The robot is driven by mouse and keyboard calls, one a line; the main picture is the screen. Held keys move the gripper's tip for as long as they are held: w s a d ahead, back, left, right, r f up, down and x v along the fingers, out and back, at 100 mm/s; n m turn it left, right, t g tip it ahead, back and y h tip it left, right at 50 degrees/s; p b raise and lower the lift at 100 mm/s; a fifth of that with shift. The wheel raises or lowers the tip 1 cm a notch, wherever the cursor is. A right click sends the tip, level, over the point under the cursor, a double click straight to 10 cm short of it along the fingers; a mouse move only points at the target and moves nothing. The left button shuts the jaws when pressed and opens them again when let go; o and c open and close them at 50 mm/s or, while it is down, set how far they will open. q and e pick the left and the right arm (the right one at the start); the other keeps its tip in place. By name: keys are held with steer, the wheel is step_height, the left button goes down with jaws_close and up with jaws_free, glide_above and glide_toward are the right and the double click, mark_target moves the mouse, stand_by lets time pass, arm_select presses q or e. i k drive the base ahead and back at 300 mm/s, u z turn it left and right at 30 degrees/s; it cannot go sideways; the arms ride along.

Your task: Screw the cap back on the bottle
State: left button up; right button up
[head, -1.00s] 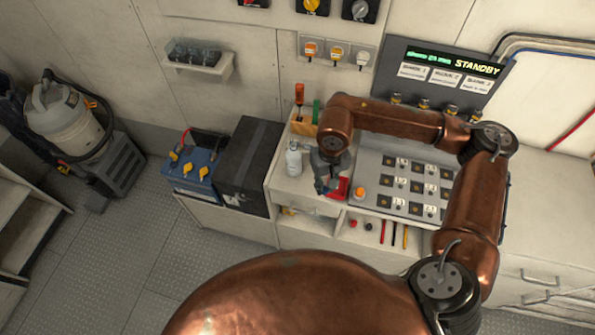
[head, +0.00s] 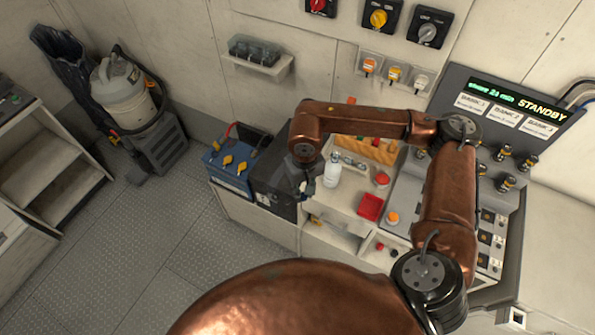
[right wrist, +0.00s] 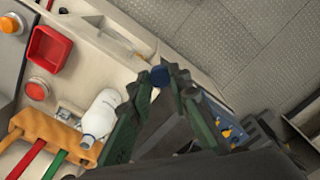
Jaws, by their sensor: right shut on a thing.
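The white bottle (head: 332,170) stands upright on the workbench, and it also shows in the right wrist view (right wrist: 100,115), left of the fingers. My right gripper (head: 306,188) is just left of the bottle in the head view, over the black box's edge. In the right wrist view the right gripper (right wrist: 160,79) is shut on a small blue cap (right wrist: 159,76) at its fingertips. The cap is apart from the bottle. Its underside and threads are hidden. My left gripper is not in view.
A red tray (head: 370,207), a red button (head: 382,180) and an orange button (head: 392,218) lie right of the bottle. A wooden tool rack (head: 370,149) is behind it. The black box (head: 277,180) and blue battery (head: 229,165) stand left. The switch panel is at right.

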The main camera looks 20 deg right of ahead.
mark_target(333, 169)
steer(key=u, duration=1.25)
steer(key=k, duration=0.9)
steer(key=z, duration=1.75)
steer(key=i, duration=0.5)
